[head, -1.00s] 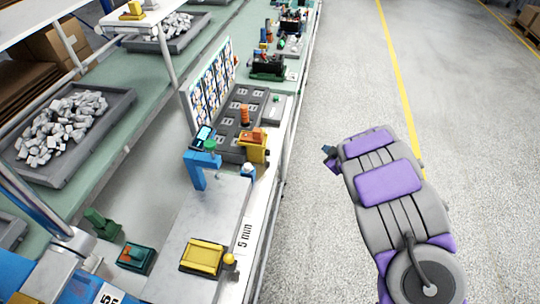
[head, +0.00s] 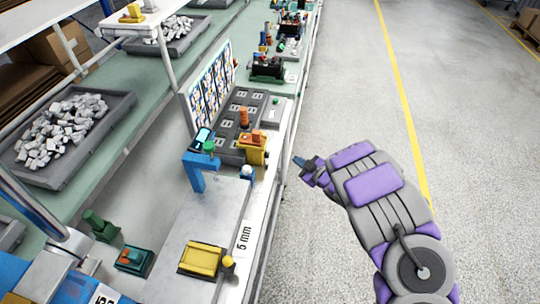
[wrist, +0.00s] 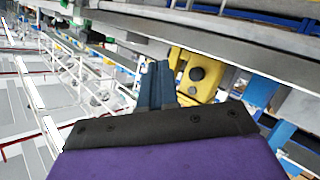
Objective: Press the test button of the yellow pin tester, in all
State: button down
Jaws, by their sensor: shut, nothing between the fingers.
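A yellow device (head: 252,150) with an orange top stands on the bench edge in the head view, beside the grey socket board; I take it to be the pin tester. In the wrist view a yellow body (wrist: 195,72) with dark round spots, one larger and button-like, shows just beyond my fingers; it looks like the same device. My gripper (head: 299,161) is shut and empty, out over the aisle to the right of the device and apart from it. Its blue-grey fingers (wrist: 155,85) point toward the yellow body in the wrist view and partly cover its left side.
A blue bracket (head: 194,172) and a white-topped knob (head: 247,172) stand in front of the device. A yellow box (head: 201,260) lies on the nearer metal plate. A grey socket board (head: 226,140) and a picture panel (head: 210,85) are behind. The aisle floor (head: 340,70) is clear.

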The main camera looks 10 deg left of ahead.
aim_at(276, 164)
jog(key=a, duration=0.7)
jog(key=shift+w+d, duration=0.1)
dwell(1.5)
dwell(0.5)
jog(key=shift+a+r+p, duration=0.1)
jog(key=shift+a+p, duration=0.25)
jog(key=shift+a, duration=0.1)
jog(key=shift+a, duration=0.55)
dwell(0.9)
jog(key=shift+d, duration=1)
jog(key=shift+d, duration=2.55)
